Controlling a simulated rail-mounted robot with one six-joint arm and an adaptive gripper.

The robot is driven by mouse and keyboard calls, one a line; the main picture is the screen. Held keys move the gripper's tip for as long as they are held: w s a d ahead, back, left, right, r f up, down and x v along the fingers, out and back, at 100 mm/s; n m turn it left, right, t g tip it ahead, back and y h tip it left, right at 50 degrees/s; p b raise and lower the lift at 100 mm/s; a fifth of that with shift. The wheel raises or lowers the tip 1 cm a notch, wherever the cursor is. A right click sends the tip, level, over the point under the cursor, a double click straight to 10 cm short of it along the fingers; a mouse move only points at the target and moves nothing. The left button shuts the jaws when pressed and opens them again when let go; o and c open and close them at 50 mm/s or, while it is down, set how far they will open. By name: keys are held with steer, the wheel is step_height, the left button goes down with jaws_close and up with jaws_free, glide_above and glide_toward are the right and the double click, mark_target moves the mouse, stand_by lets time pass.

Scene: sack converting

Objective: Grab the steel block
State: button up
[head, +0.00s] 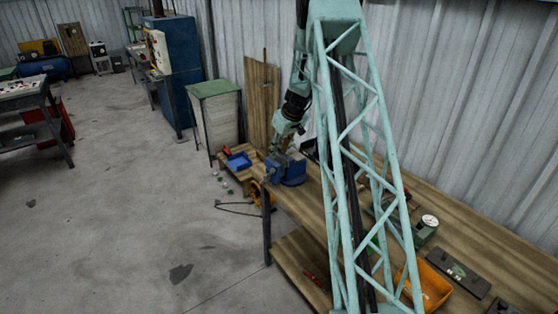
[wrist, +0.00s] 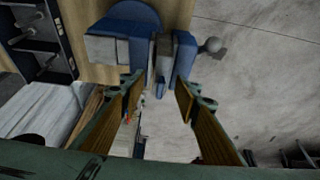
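My gripper (wrist: 158,86) is open, its two brown-padded fingers apart with nothing seen between the pads. A blue vise (wrist: 187,56) is just beyond the fingertips in the wrist view. A grey metal piece (wrist: 163,48) sits between the vise's jaws and looks like the steel block; I cannot tell its full shape. It lines up roughly with the gap between the fingers, apart from them. In the head view, my gripper (head: 281,146) is low over the blue vise (head: 290,173) at the bench's far end. The block cannot be made out there.
The wooden bench (head: 462,235) runs to the right, holding an orange bin (head: 433,287), a dial gauge (head: 428,221) and a dark plate (head: 459,271). A blue tray (head: 238,161) lies on a low wooden surface beyond the vise. A green-topped cabinet (head: 215,115) stands behind. The floor at left is mostly clear.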

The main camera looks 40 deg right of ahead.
steer(key=shift+f, duration=0.1)
steer(key=shift+c, duration=0.5)
jaws_close()
